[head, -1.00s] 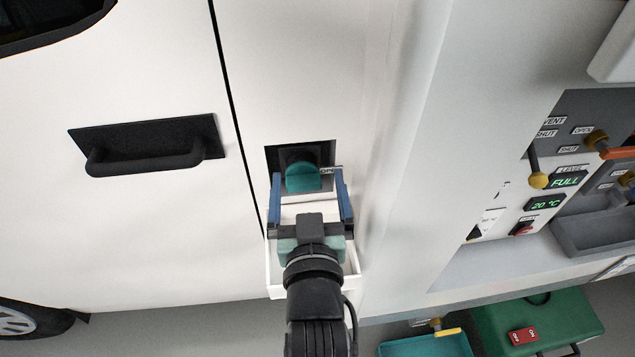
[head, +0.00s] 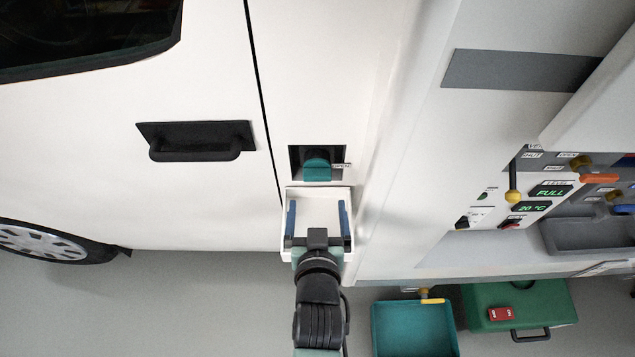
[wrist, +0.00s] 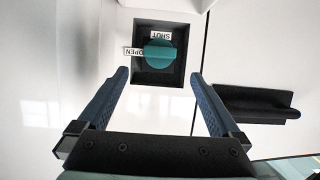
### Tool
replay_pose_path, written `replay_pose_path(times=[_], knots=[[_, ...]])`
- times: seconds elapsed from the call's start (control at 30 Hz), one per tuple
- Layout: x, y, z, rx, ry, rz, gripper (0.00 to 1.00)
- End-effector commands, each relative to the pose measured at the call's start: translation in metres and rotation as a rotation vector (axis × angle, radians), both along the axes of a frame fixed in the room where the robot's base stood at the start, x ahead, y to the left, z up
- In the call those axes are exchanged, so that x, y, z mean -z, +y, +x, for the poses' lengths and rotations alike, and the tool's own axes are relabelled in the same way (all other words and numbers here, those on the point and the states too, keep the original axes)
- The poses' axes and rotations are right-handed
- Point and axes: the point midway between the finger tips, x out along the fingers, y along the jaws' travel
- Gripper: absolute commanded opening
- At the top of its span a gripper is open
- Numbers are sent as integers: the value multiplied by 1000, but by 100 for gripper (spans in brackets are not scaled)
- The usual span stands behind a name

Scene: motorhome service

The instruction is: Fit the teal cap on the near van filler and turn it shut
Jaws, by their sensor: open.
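The teal cap (head: 317,168) sits on the filler in a dark square recess (head: 294,158) in the white van side. In the wrist view the cap (wrist: 158,57) shows face on, with its raised grip bar lying level, in line with the OPEN label (wrist: 133,51). The SHUT label (wrist: 160,35) is above it in that view. My gripper (head: 317,206) is open and empty, backed off from the cap. In the wrist view its blue fingers (wrist: 158,76) are spread wide, with the cap beyond and between them. How deeply the cap is seated cannot be told.
A white open tray or flap (head: 333,196) is just below the recess, behind my fingers. A black door handle (head: 196,141) is to the left. A service panel (head: 540,195) is on the right, with a teal bin (head: 412,330) and green case (head: 545,305) below.

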Motion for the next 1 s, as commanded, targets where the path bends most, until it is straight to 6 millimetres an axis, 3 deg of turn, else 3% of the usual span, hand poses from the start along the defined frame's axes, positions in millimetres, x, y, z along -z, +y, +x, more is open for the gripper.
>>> replay_pose_path(times=[0.5,0.7,1.0], knots=[[29,0,74,1,-1,-1,100],[35,0,88,1,-1,-1,100],[38,0,93,1,-1,0,100]])
